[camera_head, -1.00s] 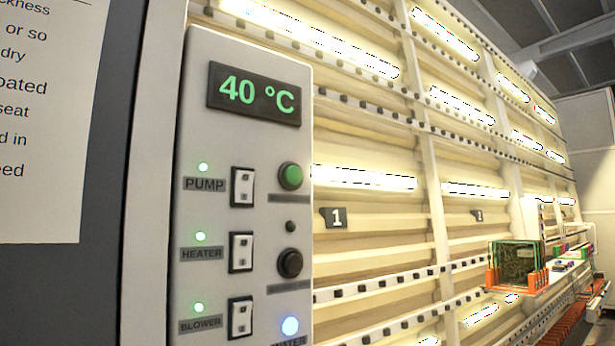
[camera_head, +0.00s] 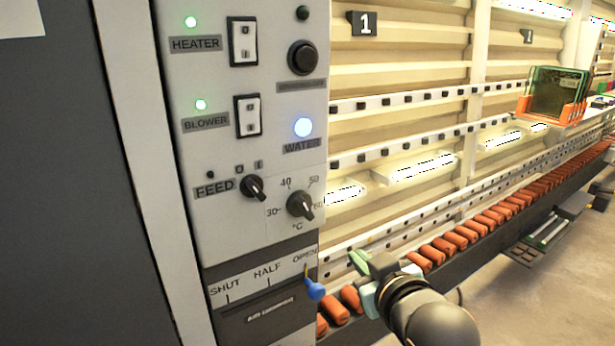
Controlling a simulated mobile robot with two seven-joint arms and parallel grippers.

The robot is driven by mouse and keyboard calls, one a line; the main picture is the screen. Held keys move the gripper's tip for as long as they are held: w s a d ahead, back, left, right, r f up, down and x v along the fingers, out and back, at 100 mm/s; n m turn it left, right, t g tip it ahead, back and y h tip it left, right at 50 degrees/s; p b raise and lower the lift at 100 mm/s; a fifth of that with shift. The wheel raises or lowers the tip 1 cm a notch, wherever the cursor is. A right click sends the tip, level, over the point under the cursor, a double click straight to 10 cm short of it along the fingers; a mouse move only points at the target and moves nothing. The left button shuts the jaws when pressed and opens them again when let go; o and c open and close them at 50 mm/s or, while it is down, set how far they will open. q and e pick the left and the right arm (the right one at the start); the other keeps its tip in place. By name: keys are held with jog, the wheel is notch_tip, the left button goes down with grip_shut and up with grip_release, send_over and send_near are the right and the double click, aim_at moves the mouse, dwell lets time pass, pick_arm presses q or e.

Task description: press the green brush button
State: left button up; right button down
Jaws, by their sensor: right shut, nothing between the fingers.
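The green button is above the top edge of the picture and out of view. A black round button (camera_head: 303,57) with a label under it shows at the top right of the grey control panel (camera_head: 215,150). A small dark lamp (camera_head: 302,13) sits just above it. My right gripper (camera_head: 358,262) is shut and empty, low in the picture, to the right of the panel's lower end and apart from the buttons. My left gripper is not in view.
Heater (camera_head: 243,41) and blower (camera_head: 247,115) switches, a feed knob (camera_head: 252,187), a temperature dial (camera_head: 300,204) and a blue-tipped lever (camera_head: 314,290) are on the panel. A conveyor of orange rollers (camera_head: 455,240) runs along the right. A rack with green boards (camera_head: 557,95) stands far right.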

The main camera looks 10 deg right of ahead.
notch_tip(320, 180, up, 21)
jog(key=a+t, duration=0.2)
jog(key=t, duration=0.4)
jog(key=s+r+t, duration=0.2)
jog(key=s+r, duration=0.1)
jog(key=r, duration=0.3)
jog(key=s+a+r+n+t, duration=0.1)
jog(key=s+r+t, duration=0.1)
jog(key=s+r, duration=0.2)
jog(key=s+a+r+t, duration=0.1)
jog(key=s+r, duration=0.3)
jog(key=r, duration=0.6)
jog(key=shift+t+y, duration=0.4)
jog(key=shift+t, duration=0.3)
jog(key=w+a, duration=0.3)
jog(key=w, duration=0.5)
jog(key=shift+w, duration=0.15)
jog(key=shift+f, duration=0.1)
jog(key=shift+w+a+n+b, duration=0.2)
jog(key=shift+w+n+b, duration=0.1)
jog(key=shift+w, duration=0.15)
